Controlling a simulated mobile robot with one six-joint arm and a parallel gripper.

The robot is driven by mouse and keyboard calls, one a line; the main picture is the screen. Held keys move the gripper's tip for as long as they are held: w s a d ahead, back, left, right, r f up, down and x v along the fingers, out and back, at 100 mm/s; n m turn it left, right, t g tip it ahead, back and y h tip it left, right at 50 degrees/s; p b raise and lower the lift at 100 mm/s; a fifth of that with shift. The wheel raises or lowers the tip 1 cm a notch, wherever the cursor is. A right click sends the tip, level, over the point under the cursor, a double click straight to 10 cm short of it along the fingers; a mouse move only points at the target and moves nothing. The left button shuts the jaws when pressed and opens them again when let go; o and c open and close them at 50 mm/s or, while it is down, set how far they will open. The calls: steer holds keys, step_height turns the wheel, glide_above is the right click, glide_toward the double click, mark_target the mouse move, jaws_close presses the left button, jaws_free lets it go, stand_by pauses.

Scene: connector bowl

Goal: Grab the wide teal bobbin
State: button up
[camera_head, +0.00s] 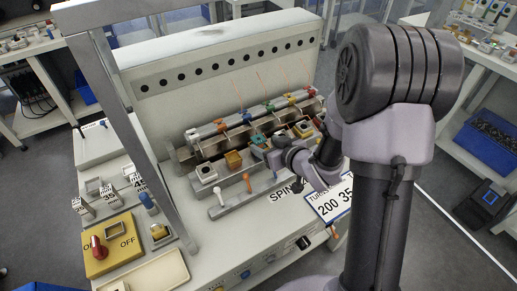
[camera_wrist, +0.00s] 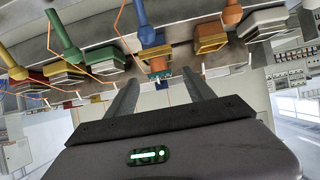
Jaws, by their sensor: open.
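A teal piece (camera_head: 258,142), which looks like the wide teal bobbin, sits on the front row of the spinning machine in the head view. In the wrist view a small teal and orange piece (camera_wrist: 157,68) shows just beyond and between my fingertips. In the head view my gripper (camera_head: 272,150) is close to the teal piece, and my wrist partly covers the area. I cannot tell whether the fingers touch it.
Levers with white (camera_head: 218,194) and orange (camera_head: 247,180) knobs stand in front. Orange threads cross the wrist view.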

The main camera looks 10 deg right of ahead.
mark_target(259, 139)
steer(key=x, duration=0.2)
steer(key=b+x, duration=0.2)
steer(key=x, duration=0.1)
steer(key=shift+w+a+r, duration=0.1)
steer(key=shift+w+a, duration=0.05)
steer(key=shift+w, duration=0.3)
steer(key=shift+r, duration=0.1)
jaws_close()
